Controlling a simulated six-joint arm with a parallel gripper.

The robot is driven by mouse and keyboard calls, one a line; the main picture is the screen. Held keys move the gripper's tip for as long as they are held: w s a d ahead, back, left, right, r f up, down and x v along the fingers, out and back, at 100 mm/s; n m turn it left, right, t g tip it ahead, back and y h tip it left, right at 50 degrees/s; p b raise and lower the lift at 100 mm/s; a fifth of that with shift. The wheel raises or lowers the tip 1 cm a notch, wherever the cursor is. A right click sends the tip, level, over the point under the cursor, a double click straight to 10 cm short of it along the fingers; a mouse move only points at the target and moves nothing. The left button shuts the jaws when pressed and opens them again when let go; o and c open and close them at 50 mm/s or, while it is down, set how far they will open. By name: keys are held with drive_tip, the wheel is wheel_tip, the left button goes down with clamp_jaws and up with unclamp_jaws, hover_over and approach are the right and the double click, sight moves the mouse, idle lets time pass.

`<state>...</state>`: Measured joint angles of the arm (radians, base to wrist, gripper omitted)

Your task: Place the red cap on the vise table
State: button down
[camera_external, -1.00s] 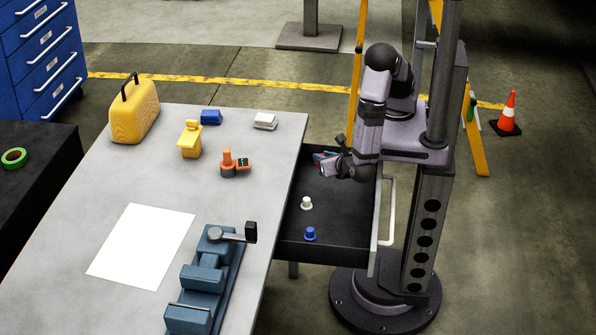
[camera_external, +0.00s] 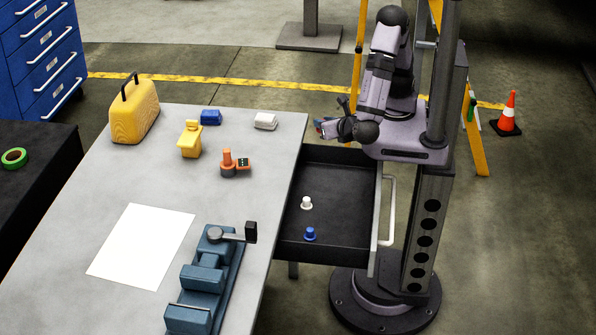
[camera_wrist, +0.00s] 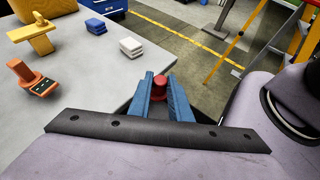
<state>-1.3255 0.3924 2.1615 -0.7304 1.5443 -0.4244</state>
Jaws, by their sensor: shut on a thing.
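The red cap (camera_wrist: 159,84) is between the two blue fingers of my gripper (camera_wrist: 160,92) in the wrist view. My gripper is shut on it. In the external view my gripper (camera_external: 320,127) is raised above the far end of the open drawer, just right of the table's edge. The cap is too small there to make out clearly. The blue vise (camera_external: 207,280) is at the table's near right side, its handle with a black block at the top end. The grey table (camera_external: 120,185) also shows in the wrist view (camera_wrist: 75,85).
The open black drawer (camera_external: 345,200) holds a white cap (camera_external: 306,202) and a blue cap (camera_external: 310,234). On the table are an orange tool (camera_external: 228,165), yellow tool (camera_external: 190,140), yellow case (camera_external: 135,110), blue block (camera_external: 211,117), white blocks (camera_external: 265,121) and white sheet (camera_external: 142,245).

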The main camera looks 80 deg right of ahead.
wheel_tip(320, 180, up, 6)
drive_tip(key=shift+r, duration=0.25)
drive_tip(key=w+a+f+n+t+y, duration=0.2)
drive_tip(key=w+a+f, duration=0.1)
drive_tip(key=w+a, duration=0.45)
drive_tip(key=n+t+y+b, duration=0.2)
drive_tip(key=n+t+y, duration=0.1)
drive_tip(key=n+y, duration=0.8)
hover_over(179, 192)
drive_tip(key=f, duration=0.1)
drive_tip(key=shift+a+f+b, duration=0.1)
drive_tip(key=shift+f+b, duration=0.35)
drive_tip(key=shift+f, duration=5.25)
drive_tip(key=shift+f, duration=0.2)
drive_tip(key=c, duration=1.6)
unclamp_jaws()
drive_tip(key=shift+r, duration=0.1)
drive_tip(key=shift+c, duration=0.2)
